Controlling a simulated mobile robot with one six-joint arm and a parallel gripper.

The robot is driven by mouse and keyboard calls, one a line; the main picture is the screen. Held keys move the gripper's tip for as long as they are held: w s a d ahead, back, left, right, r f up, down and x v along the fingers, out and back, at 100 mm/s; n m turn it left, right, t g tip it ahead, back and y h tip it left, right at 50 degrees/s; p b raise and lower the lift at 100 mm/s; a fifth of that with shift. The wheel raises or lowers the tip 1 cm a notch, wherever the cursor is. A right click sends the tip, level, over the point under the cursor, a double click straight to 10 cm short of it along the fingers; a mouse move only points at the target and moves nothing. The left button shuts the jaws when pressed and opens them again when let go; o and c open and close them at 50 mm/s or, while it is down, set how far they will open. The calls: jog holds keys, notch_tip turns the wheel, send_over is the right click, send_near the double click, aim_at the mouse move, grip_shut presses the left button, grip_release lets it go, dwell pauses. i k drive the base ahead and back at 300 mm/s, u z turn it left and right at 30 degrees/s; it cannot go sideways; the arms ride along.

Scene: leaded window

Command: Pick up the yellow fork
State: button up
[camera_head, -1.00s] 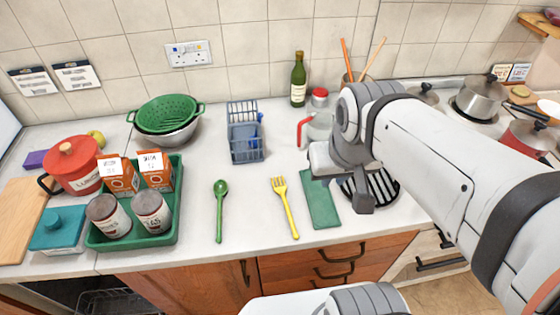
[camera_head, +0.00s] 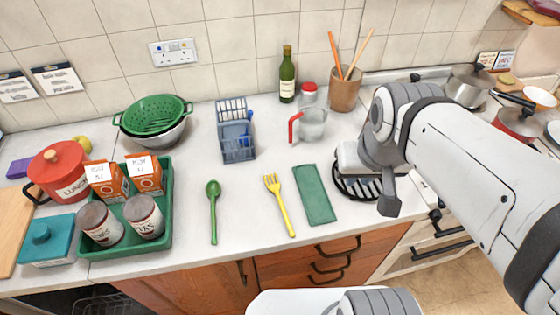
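The yellow fork (camera_head: 280,205) lies flat on the white counter, tines toward the wall and handle toward the front edge. It is between the green spoon (camera_head: 213,212) and the folded green cloth (camera_head: 314,195). My gripper (camera_head: 378,180) is to the right of the fork, beyond the cloth, over the black rack. It is apart from the fork.
A blue-grey rack (camera_head: 236,140), a measuring jug (camera_head: 312,125), a green bottle (camera_head: 287,75) and a utensil pot (camera_head: 344,92) stand behind. The counter around the fork is clear.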

aim_at(275, 188)
jog(key=z, duration=0.05)
jog(key=k, duration=1.05)
jog(key=u, duration=0.35)
jog(key=i, duration=1)
jog(key=u, duration=0.05)
